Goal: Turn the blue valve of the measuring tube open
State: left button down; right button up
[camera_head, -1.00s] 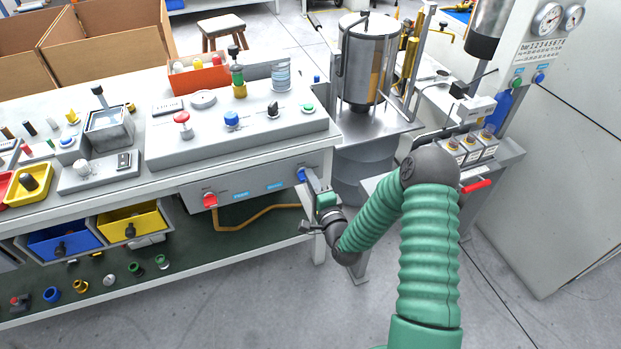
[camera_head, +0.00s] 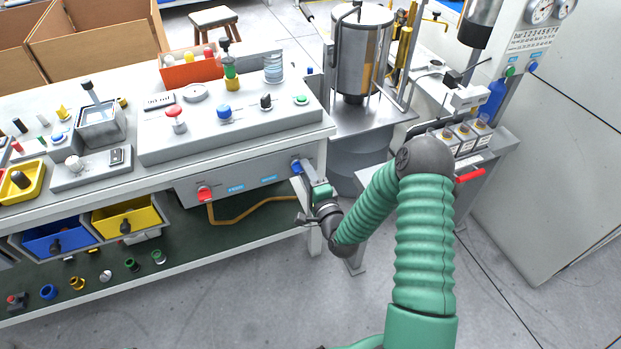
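A blue valve (camera_head: 297,166) sits at the right end of the grey panel on the front of the bench. My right gripper (camera_head: 302,174) reaches up to it from the lower right, with its fingertips at the blue valve. The fingers partly cover the valve. At this size I cannot tell whether they are closed on it or only beside it. My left gripper is not in view. I cannot make out for sure which part is the measuring tube.
A red valve (camera_head: 204,193) sits at the panel's left end, with a yellow hose (camera_head: 245,216) below. A steel cylinder (camera_head: 361,55) stands behind the bench corner. A red handle (camera_head: 470,175) juts out right of my arm. The floor in front is clear.

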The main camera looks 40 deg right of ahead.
jog(key=p+v, duration=0.4)
jog(key=v, duration=1.2)
jog(key=shift+s, duration=0.4)
jog(key=shift+f, duration=0.15)
